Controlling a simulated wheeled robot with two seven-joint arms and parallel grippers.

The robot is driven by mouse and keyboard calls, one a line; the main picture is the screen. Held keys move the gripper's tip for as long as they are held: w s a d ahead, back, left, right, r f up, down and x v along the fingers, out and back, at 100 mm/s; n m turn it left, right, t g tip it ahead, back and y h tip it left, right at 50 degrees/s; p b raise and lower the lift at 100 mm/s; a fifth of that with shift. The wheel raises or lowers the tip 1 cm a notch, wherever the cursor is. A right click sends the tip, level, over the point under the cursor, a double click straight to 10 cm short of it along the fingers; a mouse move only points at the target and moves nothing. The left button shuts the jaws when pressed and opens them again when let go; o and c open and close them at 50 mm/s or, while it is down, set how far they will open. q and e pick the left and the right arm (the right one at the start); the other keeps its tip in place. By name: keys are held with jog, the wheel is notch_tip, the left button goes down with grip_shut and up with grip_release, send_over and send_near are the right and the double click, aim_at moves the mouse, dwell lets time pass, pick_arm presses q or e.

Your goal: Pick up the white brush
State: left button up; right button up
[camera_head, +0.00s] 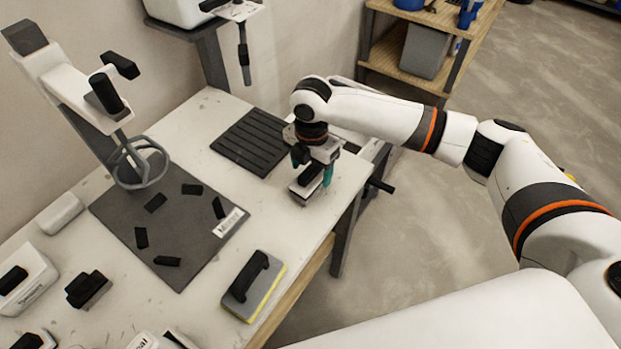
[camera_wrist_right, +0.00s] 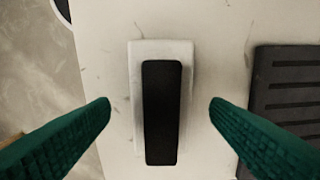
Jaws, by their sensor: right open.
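The white brush (camera_wrist_right: 162,120) has a white block body with a long black handle on top. It lies on the table in the right wrist view, between my right gripper's two green fingers, with a gap on both sides. My right gripper (camera_head: 312,167) is open and points down over the brush. In the head view the brush (camera_head: 300,191) shows partly below the fingers near the table's right edge, and the gripper hides some of it. My left gripper is not in view.
A black ribbed tray (camera_head: 252,142) lies just beside the brush. A dark mat (camera_head: 175,225) with several black pieces lies left of it, under a mixer-like tool (camera_head: 75,85). A grey float with a black handle (camera_head: 254,285) sits near the front edge. A wooden shelf (camera_head: 450,20) stands behind.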

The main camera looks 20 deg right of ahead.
aim_at(311, 169)
notch_tip(311, 169, down, 2)
jog(key=shift+a+f, duration=0.1)
jog(key=shift+f, duration=0.5)
jog(key=shift+c, duration=0.5)
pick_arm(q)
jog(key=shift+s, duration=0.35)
pick_arm(e)
jog(key=shift+r, duration=0.1)
jog(key=c, duration=1.1)
